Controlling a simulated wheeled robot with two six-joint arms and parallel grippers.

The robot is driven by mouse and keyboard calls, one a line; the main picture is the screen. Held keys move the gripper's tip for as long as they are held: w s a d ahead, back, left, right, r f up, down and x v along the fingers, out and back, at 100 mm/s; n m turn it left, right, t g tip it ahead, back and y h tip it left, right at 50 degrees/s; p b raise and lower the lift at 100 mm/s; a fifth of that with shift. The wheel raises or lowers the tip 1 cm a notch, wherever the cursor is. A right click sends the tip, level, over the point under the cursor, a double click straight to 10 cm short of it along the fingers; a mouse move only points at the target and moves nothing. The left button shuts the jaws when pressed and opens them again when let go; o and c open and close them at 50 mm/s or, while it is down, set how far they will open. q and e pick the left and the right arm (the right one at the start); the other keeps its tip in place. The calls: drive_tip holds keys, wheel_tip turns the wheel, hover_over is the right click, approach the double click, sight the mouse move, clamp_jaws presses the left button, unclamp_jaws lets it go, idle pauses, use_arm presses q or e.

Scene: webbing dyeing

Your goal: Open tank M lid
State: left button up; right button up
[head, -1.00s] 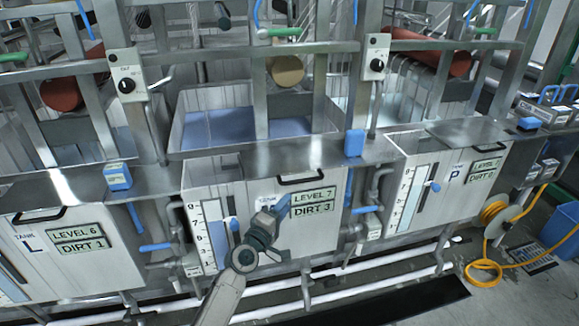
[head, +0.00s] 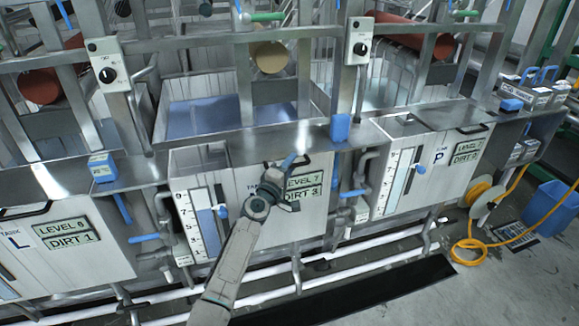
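The middle white tank (head: 185,180) carries a level gauge and LEVEL 7 and DIRT 3 signs. My arm covers most of its name label, so the letter M cannot be read. Its steel lid (head: 262,146) lies flat on top, with a dark handle (head: 303,166) at the front edge. My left gripper (head: 291,182) is in front of the tank's upper face, just below and close to the handle, partly covering the signs. Its fingers look spread, with nothing visible between them. Contact with the handle cannot be told. My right gripper is not in view.
Tank L (head: 105,262) stands at left and tank P (head: 425,190) at right. Steel frame posts and a control box (head: 359,41) rise behind the lid. Blue-handled valves and pipes fill the gaps between tanks. A yellow hose (head: 470,243) lies on the floor at right.

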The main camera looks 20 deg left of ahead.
use_arm(q)
drive_tip(key=shift+c, duration=0.4)
clamp_jaws()
